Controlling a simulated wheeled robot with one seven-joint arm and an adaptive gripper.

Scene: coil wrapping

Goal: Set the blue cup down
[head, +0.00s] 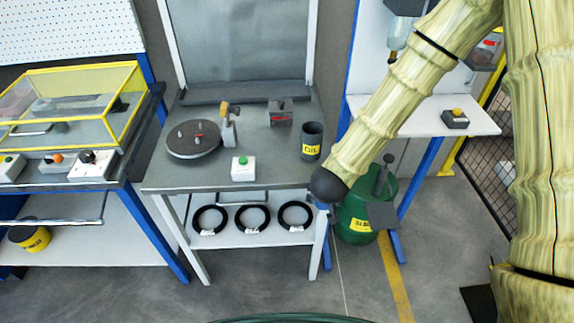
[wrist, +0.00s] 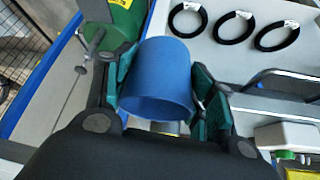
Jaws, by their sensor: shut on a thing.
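The blue cup (wrist: 158,85) fills the middle of the wrist view. My gripper (wrist: 157,88) is shut on it, with one green-padded finger on each side. The cup is tilted in that view, and I cannot tell whether anything is directly under it. In the head view the cup and my gripper's fingers are hidden behind my arm, near the front right corner of the grey workbench (head: 262,178).
On the workbench are a turntable (head: 193,139), a dark OIL container (head: 312,141), a white box with a green button (head: 243,169) and a small grey block (head: 280,112). Black coils (head: 252,218) lie on the shelf below. A green canister (head: 352,219) stands on the floor.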

